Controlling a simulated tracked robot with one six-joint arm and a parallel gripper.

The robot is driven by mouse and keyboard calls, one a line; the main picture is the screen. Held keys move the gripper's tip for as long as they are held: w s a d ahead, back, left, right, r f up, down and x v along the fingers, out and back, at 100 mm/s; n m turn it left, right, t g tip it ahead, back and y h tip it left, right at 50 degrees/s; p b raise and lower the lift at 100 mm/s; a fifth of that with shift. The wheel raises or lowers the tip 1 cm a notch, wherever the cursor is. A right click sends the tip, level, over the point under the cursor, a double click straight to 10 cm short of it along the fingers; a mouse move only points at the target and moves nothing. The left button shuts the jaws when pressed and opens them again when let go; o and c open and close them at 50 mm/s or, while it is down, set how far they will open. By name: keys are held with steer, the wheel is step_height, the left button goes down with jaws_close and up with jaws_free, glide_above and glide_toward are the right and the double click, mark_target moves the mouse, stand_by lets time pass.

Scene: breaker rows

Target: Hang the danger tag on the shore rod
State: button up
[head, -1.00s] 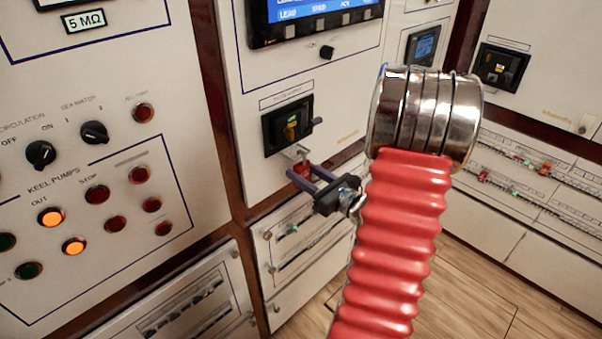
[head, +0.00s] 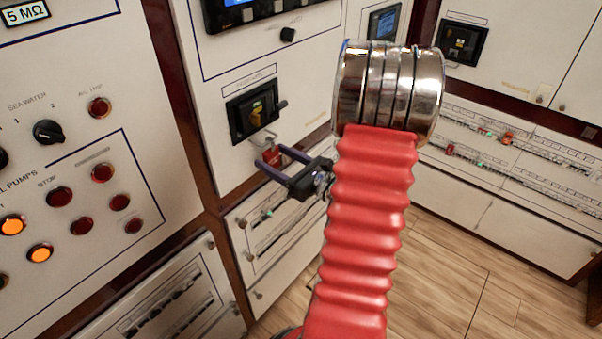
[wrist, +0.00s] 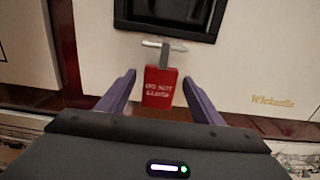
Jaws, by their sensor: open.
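The red danger tag (head: 273,155), lettered "DO NOT CLOSE" in white, hangs upright below the pale metal shore rod (head: 265,137) on the panel. In the wrist view the tag (wrist: 158,88) has its top edge at the stem of the T-shaped rod (wrist: 165,45). My gripper (head: 270,158) is open in front of the panel. In the wrist view its two purple fingers (wrist: 159,77) stand one on each side of the tag, with a gap showing on both sides. The exact contact between tag and rod is too small to tell.
A black breaker switch (head: 255,110) with a yellow part sits just above the rod. A panel of lamps and knobs (head: 75,195) is at the left. Lower drawer-like panels (head: 265,235) lie beneath. Open wooden floor (head: 450,270) is at the right.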

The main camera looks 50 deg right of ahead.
steer(key=s, duration=1.2)
steer(key=shift+s+d, duration=0.15)
steer(key=shift+s, duration=0.2)
